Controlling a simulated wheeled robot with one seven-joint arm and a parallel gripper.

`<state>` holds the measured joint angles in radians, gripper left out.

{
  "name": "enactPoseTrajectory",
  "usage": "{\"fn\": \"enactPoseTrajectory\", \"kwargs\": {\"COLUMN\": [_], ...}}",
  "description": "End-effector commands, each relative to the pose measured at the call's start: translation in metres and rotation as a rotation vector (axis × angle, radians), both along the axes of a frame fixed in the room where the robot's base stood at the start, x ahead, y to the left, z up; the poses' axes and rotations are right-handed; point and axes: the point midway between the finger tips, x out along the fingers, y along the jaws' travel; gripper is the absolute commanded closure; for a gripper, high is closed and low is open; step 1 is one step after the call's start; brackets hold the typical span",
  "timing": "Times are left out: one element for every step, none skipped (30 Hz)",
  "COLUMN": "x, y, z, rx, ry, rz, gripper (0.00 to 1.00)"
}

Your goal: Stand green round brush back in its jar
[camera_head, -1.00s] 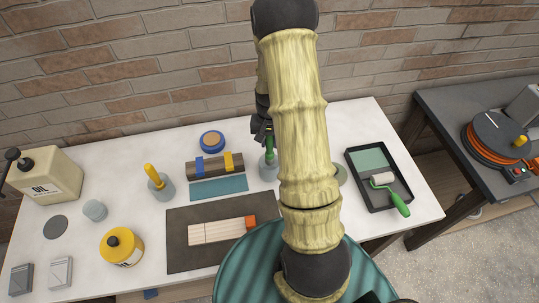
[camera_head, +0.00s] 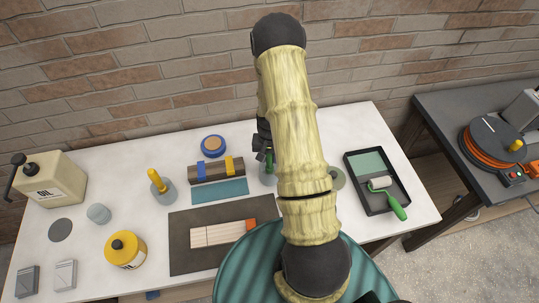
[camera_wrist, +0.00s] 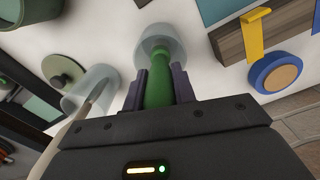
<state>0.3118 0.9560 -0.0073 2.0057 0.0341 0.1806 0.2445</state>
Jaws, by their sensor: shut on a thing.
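The green round brush (camera_wrist: 158,88) is upright in my gripper (camera_wrist: 160,88), which is shut on its green handle. Its lower end reaches into the mouth of a grey translucent jar (camera_wrist: 160,42); how deep it sits cannot be told. In the head view, my gripper (camera_head: 262,150) is over the back middle of the white table, with the green handle (camera_head: 269,158) just above the jar (camera_head: 267,177). My arm hides part of the jar there.
A second translucent jar (camera_wrist: 92,90) with a pale stick stands close to the left in the wrist view, beside a green disc (camera_wrist: 63,73). A wooden block with blue and yellow bands (camera_head: 216,169) and blue tape (camera_head: 213,146) lie left. A paint tray (camera_head: 378,180) lies right.

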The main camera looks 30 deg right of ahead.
Motion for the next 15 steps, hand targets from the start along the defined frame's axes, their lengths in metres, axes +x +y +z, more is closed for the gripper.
{"fn": "enactPoseTrajectory", "kwargs": {"x": [0.0002,0.0004,0.0004,0.0004,0.0004,0.0002,0.0002,0.0001,0.0000,0.0000,-0.0001,-0.0001,-0.0001,-0.0001,-0.0001], "y": [0.0000,0.0000,0.0000,0.0000,0.0000,-0.0002,-0.0005,-0.0007,-0.0009,-0.0009,-0.0010,-0.0012,-0.0012,-0.0010,-0.0010], "z": [-0.0005,-0.0008,-0.0009,-0.0009,-0.0009,-0.0009,-0.0009,-0.0014,-0.0029,-0.0040,-0.0048,-0.0048,-0.0040,-0.0039,-0.0039], "rx": [-0.001,-0.001,0.000,0.000,-0.001,-0.001,-0.001,-0.001,-0.001,-0.001,-0.001,-0.001,-0.001,-0.001,-0.001], "ry": [-0.001,-0.001,-0.001,-0.001,-0.001,-0.001,-0.001,-0.001,-0.001,-0.001,-0.001,-0.001,-0.001,-0.001,-0.001], "rz": [0.000,0.000,0.000,0.000,0.000,0.000,-0.001,-0.002,-0.002,-0.002,-0.002,-0.002,-0.002,-0.002,-0.002], "gripper": [0.96,0.96,0.96,0.96,0.96,0.96,0.96,0.96,0.96,0.96,0.96,0.72,0.66,0.60,0.52]}}
